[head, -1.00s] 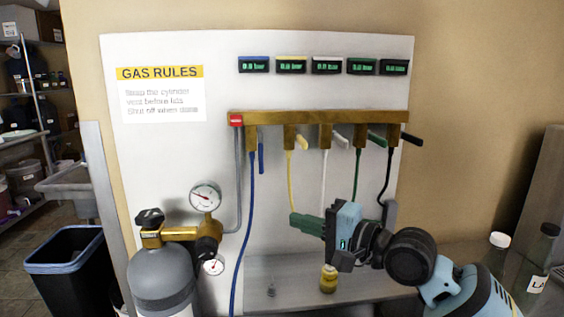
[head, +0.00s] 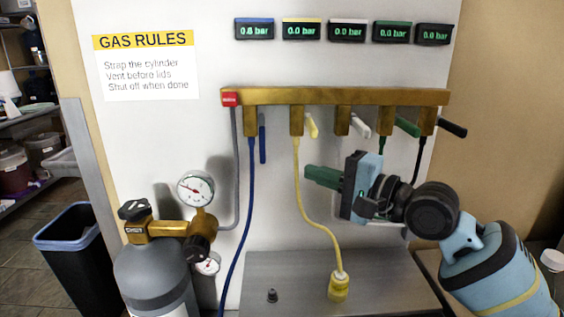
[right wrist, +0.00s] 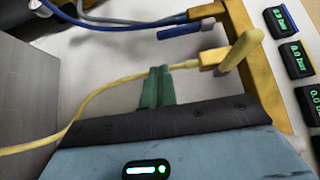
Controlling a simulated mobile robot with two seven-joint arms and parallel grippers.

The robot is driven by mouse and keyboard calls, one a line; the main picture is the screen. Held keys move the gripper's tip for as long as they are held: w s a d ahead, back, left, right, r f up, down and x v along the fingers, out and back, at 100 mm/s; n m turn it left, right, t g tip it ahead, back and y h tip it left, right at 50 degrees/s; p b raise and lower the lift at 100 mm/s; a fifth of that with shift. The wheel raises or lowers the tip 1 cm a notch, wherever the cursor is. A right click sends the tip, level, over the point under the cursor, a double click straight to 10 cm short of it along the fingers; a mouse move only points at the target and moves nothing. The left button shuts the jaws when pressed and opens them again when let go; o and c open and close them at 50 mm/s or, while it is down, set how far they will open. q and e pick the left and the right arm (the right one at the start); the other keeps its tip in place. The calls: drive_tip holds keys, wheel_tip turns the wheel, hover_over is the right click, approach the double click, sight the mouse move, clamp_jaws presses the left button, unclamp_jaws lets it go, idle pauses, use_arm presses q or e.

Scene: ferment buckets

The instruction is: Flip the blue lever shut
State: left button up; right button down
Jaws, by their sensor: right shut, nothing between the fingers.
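The blue lever (head: 262,138) hangs straight down beside the leftmost valve of the brass manifold (head: 350,97), next to the blue hose (head: 247,190). In the right wrist view the blue lever (right wrist: 180,31) lies beyond the yellow lever (right wrist: 242,48). My right gripper (head: 308,177) has its green fingers together with nothing between them. It points left, below and to the right of the blue lever and apart from it. The fingers (right wrist: 158,78) are close to the yellow hose (head: 307,210); I cannot tell whether they touch it. My left gripper is not in view.
The yellow (head: 311,126), white (head: 359,125), green (head: 406,126) and black (head: 452,128) levers stick out from the manifold. A gas cylinder (head: 155,275) with gauges stands at left. A steel shelf (head: 385,280) lies below. The blue-topped display (head: 254,29) reads 0.8 bar.

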sight(262, 140)
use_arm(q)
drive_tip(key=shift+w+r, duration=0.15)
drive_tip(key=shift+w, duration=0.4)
use_arm(e)
drive_tip(key=x, duration=1)
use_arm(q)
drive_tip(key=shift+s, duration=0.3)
